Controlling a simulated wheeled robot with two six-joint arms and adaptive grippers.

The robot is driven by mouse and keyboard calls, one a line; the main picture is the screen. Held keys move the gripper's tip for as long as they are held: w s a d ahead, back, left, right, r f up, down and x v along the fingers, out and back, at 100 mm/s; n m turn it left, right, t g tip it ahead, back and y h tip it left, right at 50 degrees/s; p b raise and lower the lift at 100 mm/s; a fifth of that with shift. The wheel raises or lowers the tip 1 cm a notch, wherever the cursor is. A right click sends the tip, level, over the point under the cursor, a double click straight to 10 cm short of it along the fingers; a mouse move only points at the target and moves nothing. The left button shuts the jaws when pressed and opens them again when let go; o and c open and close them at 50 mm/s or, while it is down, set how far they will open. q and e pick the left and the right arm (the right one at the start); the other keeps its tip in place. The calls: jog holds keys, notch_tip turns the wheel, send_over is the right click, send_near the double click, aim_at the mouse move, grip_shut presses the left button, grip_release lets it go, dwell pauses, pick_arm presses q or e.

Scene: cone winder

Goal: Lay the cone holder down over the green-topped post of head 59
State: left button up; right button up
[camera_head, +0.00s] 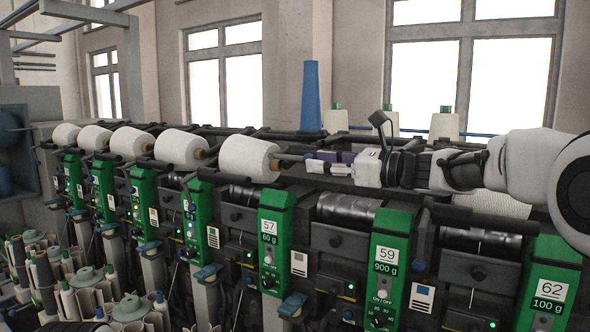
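My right gripper (318,163) points left, behind and left of that post, close to a dark rod (288,158) beside a white cone. Whether its fingers are open or closed on something is too small to tell. A short lever with a dark end (378,119) stands up at the gripper's wrist. The cone holder of head 59 cannot be made out clearly; my arm covers that area.
Head 57 (275,240) and head 62 (548,285) flank head 59. Several white cones, including one large cone (248,158), line the machine's left. A blue cone (311,97) stands upright behind. Bobbins fill the lower left.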

aim_at(295, 158)
jog(key=p+x, duration=0.2)
jog(key=x, duration=0.1)
jog(key=shift+w+a+r+p, duration=0.15)
jog(key=shift+w+r+p, duration=0.05)
jog(key=shift+r+p, duration=0.2)
jog(key=x, duration=0.2)
jog(key=f+p+x, duration=0.1)
jog(key=x, duration=0.1)
jog(key=shift+w+a, duration=0.2)
jog(key=shift+w, duration=0.1)
jog(key=shift+d+f, duration=0.1)
jog(key=shift+d, duration=0.05)
jog(key=shift+s+d, duration=0.1)
jog(key=shift+d, duration=0.15)
jog(key=shift+s+d, duration=0.15)
jog(key=shift+s, duration=0.05)
jog(key=c, duration=0.3)
jog(key=shift+s+r, duration=0.1)
jog(key=shift+r, duration=0.15)
grip_shut()
